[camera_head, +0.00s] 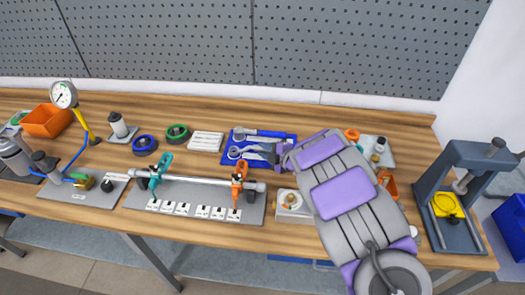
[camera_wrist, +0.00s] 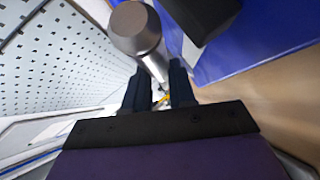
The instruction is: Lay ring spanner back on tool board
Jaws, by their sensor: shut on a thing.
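The blue tool board (camera_head: 227,148) lies on the bench at the middle, and its blue surface also fills the upper right of the wrist view (camera_wrist: 265,40). My gripper (camera_head: 278,154) is over its right side. In the wrist view my gripper's dark fingers (camera_wrist: 160,92) are shut on a grey metal piece with a rounded end (camera_wrist: 137,30), which I take to be the ring spanner. Grey tools with blue parts (camera_head: 250,152) show on or just over the board left of my gripper. My arm hides the board's right edge, and I cannot tell whether the spanner touches the board.
A white ribbed block (camera_head: 207,141) and a green roll (camera_head: 177,133) stand left of the board. A metal shaft in clamps (camera_head: 205,181) lies in front. A white box with a round fitting (camera_head: 291,204) and a grey press (camera_head: 455,190) are to the right. A pegboard wall stands behind.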

